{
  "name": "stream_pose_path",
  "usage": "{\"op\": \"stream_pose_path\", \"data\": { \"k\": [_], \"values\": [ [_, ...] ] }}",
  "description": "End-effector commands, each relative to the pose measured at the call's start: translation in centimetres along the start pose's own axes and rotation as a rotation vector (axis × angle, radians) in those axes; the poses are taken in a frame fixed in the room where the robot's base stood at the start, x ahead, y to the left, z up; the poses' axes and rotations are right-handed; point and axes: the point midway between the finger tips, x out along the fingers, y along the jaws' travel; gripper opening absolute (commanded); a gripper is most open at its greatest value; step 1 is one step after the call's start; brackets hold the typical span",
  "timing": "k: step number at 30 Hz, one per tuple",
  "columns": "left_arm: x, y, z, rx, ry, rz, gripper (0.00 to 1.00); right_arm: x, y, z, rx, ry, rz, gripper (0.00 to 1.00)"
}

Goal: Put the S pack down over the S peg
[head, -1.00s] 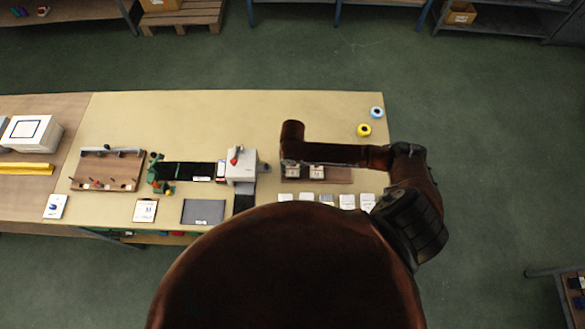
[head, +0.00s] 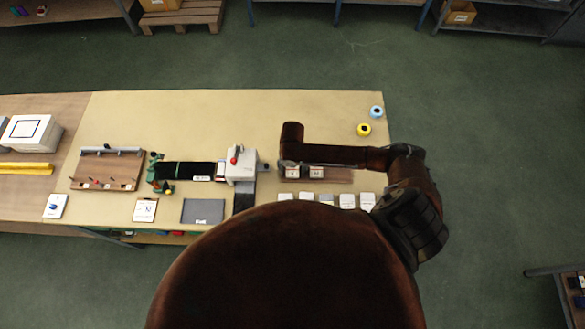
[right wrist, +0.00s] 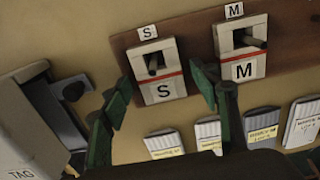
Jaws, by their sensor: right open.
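The S pack (right wrist: 157,72) is a pale card with a red band and a black S. In the right wrist view it lies on the brown board, around the dark S peg (right wrist: 152,65), whose tip shows through its opening. The board (head: 341,175) also shows in the head view, with the S pack (head: 292,171) at its left. My right gripper (right wrist: 163,82) is open, one green finger on each side of the S pack's lower part, apart from it as far as I can see. In the head view my arm hides the fingers. My left gripper is not in view.
The M pack (right wrist: 240,52) sits around its own peg, close to my right finger. A row of labelled white packs (head: 347,201) lies along the table's front edge. A grey machine (head: 242,166) stands left of the board.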

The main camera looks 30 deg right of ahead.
Motion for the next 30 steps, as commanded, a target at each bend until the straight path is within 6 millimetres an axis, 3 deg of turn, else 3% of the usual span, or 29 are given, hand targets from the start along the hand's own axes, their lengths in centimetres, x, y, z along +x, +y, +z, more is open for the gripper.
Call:
{"op": "stream_pose_path", "data": {
  "k": [5,18,24,30],
  "values": [
    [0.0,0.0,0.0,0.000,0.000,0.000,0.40,-1.8,0.0,0.1,-0.002,-0.003,0.002,0.56],
    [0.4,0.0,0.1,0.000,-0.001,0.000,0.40,-10.4,0.0,0.1,-0.001,-0.003,0.001,0.56],
    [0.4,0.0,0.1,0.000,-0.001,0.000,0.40,-12.0,0.0,0.1,0.000,-0.001,0.001,0.56],
    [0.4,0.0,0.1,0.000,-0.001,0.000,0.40,-12.3,0.0,0.0,0.000,0.001,0.000,0.56]
  ]
}}
